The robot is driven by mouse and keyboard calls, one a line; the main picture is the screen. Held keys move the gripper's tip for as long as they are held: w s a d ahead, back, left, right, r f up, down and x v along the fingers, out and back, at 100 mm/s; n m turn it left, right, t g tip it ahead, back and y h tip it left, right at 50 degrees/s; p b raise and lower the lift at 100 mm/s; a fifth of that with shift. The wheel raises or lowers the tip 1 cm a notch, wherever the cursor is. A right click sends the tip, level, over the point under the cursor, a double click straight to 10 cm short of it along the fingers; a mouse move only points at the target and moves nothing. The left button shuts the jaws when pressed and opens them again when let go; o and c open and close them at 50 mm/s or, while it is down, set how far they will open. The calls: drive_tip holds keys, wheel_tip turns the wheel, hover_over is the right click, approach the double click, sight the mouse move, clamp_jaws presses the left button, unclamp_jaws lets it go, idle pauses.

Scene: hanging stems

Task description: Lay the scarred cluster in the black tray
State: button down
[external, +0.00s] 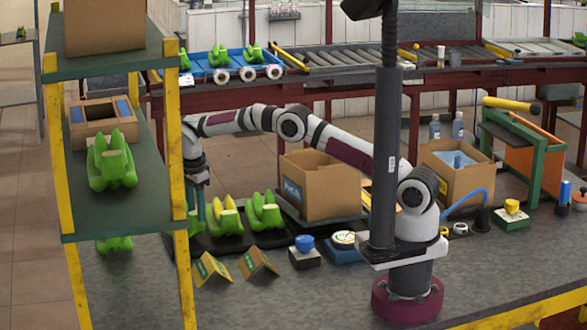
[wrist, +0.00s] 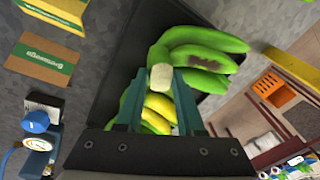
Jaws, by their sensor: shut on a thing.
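My gripper (external: 194,208) points down at the left end of the black tray (external: 212,246), partly behind a yellow shelf post. In the wrist view its teal fingers (wrist: 160,84) are shut on the pale crown of the scarred cluster (wrist: 226,42). This is a green banana cluster with a dark brown patch, lying over the black tray (wrist: 124,62). Whether it rests on the tray is unclear. Yellow and green bananas (wrist: 158,122) show between the fingers. In the external view a green-and-yellow cluster (external: 226,220) and a green cluster (external: 264,214) sit on the tray.
A shelf with yellow posts (external: 182,275) and a green cluster (external: 110,162) stands at the left front. An open carton (external: 322,190) stands behind the tray. Folded cards (external: 258,264) and a blue button (external: 304,244) are in front and right.

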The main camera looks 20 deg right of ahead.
drive_tip(key=shift+f, duration=0.35)
idle(0.4)
drive_tip(key=shift+c, duration=2.2)
unclamp_jaws()
drive_tip(key=shift+f, duration=0.1)
wheel_tip(320, 180, up, 16)
drive_tip(key=s, duration=0.3)
drive_tip(key=s+d+r+n+g, duration=0.15)
drive_tip(key=d+r, duration=0.25)
drive_tip(key=d, duration=0.7)
drive_tip(key=s+d+r+n, duration=0.1)
drive_tip(key=d+r+n, duration=0.15)
drive_tip(key=d, duration=0.75)
drive_tip(key=s+d+f+n+y, duration=0.1)
drive_tip(key=s+d+n, duration=0.1)
drive_tip(key=s+d, duration=0.95)
drive_tip(key=s+d+f, duration=0.1)
drive_tip(key=s+f, duration=0.2)
drive_tip(key=s, duration=0.3)
drive_tip(key=s+d+f+n+y, duration=0.1)
drive_tip(key=s+d+f, duration=0.1)
drive_tip(key=s+f, duration=0.2)
drive_tip(key=s, duration=0.2)
drive_tip(key=shift+s+d+f+g, duration=0.2)
drive_tip(key=shift+s+f+g, duration=0.1)
drive_tip(key=shift+s+g, duration=0.1)
